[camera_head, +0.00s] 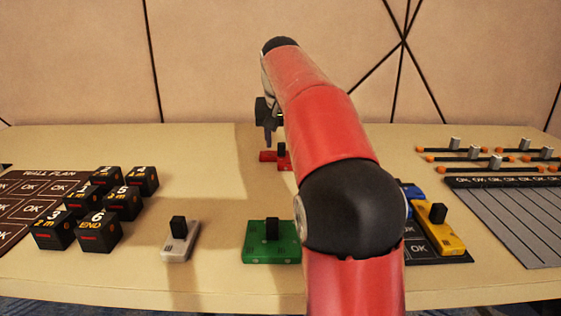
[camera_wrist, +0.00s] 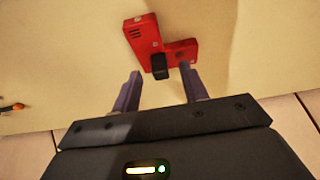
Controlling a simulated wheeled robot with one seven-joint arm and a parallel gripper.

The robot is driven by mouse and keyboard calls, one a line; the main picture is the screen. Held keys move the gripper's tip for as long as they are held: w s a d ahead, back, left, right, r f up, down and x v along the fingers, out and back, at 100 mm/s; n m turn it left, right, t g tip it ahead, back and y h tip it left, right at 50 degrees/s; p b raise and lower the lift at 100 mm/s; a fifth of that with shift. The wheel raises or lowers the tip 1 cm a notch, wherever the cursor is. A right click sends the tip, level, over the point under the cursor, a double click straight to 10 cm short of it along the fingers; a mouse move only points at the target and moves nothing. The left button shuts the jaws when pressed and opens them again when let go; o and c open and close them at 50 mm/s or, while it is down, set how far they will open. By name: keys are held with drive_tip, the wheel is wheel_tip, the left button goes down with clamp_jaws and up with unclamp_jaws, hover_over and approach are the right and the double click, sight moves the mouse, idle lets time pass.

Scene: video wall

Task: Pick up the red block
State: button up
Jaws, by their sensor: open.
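The red block (camera_wrist: 143,34) lies on the table in the wrist view, an angled shape with a black knob (camera_wrist: 160,68) standing on it. In the head view the red block (camera_head: 267,157) shows behind my red arm, which hides part of it. My gripper (camera_wrist: 157,80) is open in the wrist view, its two fingers apart with the black knob near the gap between their tips. Nothing is held. In the head view my gripper (camera_head: 268,138) points down over the red block. I cannot tell the exact height of the fingertips.
A green block (camera_head: 272,243), a grey block (camera_head: 180,243) and a yellow block (camera_head: 440,231) stand nearer on the table. Several black cubes (camera_head: 98,231) are at left. Orange-tipped rods (camera_head: 470,160) and a slatted panel (camera_head: 515,215) are at right. The table around the red block is clear.

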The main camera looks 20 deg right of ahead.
drive_tip(key=shift+x, duration=1)
drive_tip(key=shift+r, duration=0.1)
clamp_jaws()
